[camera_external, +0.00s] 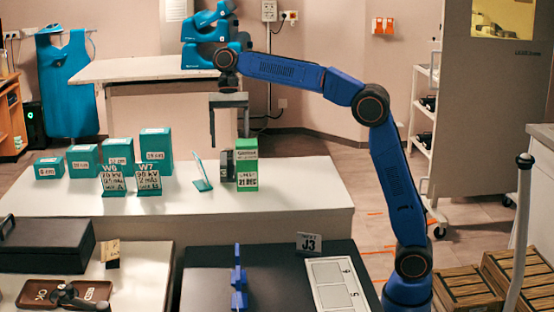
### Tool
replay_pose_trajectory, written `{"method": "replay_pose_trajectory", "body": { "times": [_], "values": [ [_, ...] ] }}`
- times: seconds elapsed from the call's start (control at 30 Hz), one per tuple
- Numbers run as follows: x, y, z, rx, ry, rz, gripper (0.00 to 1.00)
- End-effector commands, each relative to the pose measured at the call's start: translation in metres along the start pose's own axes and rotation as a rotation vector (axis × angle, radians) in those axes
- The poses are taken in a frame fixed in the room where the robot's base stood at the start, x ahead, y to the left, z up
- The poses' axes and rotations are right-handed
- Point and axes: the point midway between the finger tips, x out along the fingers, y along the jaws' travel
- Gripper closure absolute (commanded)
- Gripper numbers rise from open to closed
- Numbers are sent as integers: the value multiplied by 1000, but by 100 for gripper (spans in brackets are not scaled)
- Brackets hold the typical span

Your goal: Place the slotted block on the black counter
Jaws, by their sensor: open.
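A dark grey upright block (227,166) stands on the white counter (295,190), touching or just left of a green labelled box (247,163). It looks like the slotted block, but its slot is too small to make out for sure. My gripper (228,143) is open and points down above it, its fingers apart with nothing visible between them. The right finger overlaps the green box's top in this view. The black counter (207,285) is in the front middle, with a blue upright piece (238,280) on it.
The black counter also bears a J3 sign (309,242) and a white numbered panel (340,285). Teal boxes (155,150) and cards stand left on the white counter. A teal leaning plate (202,172) is close left of the block. Wooden crates (465,290) stand right.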

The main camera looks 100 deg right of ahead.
Motion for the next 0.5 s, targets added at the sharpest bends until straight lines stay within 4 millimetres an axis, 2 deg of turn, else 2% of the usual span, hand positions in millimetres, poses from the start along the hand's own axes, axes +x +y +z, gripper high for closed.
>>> {"method": "replay_pose_trajectory", "body": {
  "times": [0.03,0.2,0.27,0.3,0.5],
  "values": [
    [-9,-1,-1,0,1,-2,27],
    [-28,0,0,0,0,-1,27],
    [-31,0,0,0,0,0,27],
    [-33,0,0,0,0,0,23],
    [-36,0,0,0,0,1,23]
  ]
}}
